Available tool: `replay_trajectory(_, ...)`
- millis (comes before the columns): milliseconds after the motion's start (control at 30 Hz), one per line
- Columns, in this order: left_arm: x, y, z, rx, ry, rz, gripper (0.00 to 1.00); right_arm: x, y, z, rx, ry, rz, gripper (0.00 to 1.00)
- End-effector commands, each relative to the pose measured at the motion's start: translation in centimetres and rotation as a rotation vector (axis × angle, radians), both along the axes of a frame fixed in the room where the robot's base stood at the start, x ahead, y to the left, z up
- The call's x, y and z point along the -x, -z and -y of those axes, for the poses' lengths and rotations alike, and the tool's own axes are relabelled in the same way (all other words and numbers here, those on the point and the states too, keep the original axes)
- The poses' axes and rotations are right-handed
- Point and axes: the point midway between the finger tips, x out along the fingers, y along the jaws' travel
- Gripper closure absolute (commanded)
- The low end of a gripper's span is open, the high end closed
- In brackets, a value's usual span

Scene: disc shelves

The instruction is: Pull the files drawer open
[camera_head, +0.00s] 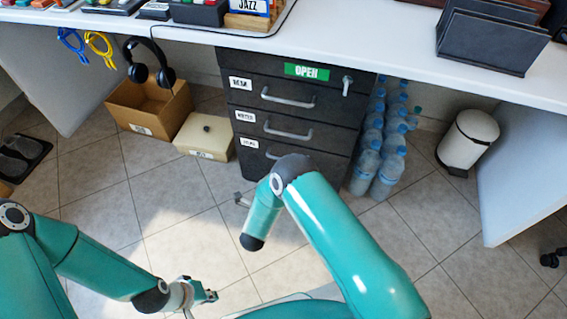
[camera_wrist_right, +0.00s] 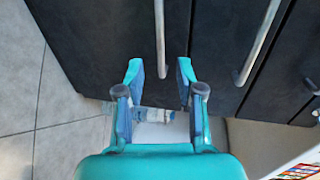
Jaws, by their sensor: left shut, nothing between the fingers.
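The files drawer (camera_head: 262,160) is the lowest of three in a dark cabinet under the desk; its front looks flush. Its label (camera_head: 249,143) is small and blurred. My right arm covers its handle in the head view. In the right wrist view a pale bar handle (camera_wrist_right: 160,40), by the floor side, is the lowest drawer's. My right gripper (camera_wrist_right: 160,75) is open, with a finger on each side of the handle's end; whether they touch it I cannot tell. My left gripper (camera_head: 207,294) is shut and empty, low over the floor, away from the cabinet.
Two upper drawers have bar handles (camera_head: 288,97). A green OPEN sign (camera_head: 307,71) and a key are above. Water bottles (camera_head: 376,150) stand right of the cabinet, a white bin (camera_head: 468,140) further right. A cardboard box (camera_head: 150,108) and beige box (camera_head: 204,135) stand left.

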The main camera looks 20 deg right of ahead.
Motion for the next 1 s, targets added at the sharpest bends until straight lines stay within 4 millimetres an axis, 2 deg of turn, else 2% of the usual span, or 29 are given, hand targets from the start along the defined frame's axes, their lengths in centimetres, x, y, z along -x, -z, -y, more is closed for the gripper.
replay_trajectory(33,0.0,0.8,0.0,0.000,0.000,0.000,1.00,-1.0,0.6,0.8,-0.001,0.005,0.003,0.63)
replay_trajectory(300,0.0,2.7,0.0,0.000,0.000,0.000,1.00,-5.5,1.7,3.8,-0.001,0.003,0.002,0.63)
replay_trajectory(500,0.0,3.4,0.0,0.000,0.000,0.000,1.00,-7.5,2.1,5.2,-0.001,0.001,0.000,0.63)
replay_trajectory(900,0.0,3.6,0.0,0.000,0.000,0.000,1.00,-8.2,2.1,5.7,0.000,0.000,-0.001,0.63)
replay_trajectory(933,0.0,3.6,0.0,0.000,0.000,0.000,1.00,-8.2,2.1,5.7,0.000,0.000,-0.001,0.65)
replay_trajectory(1000,0.0,3.6,0.0,0.000,0.000,0.000,1.00,-8.2,2.1,5.7,0.000,0.000,-0.001,0.77)
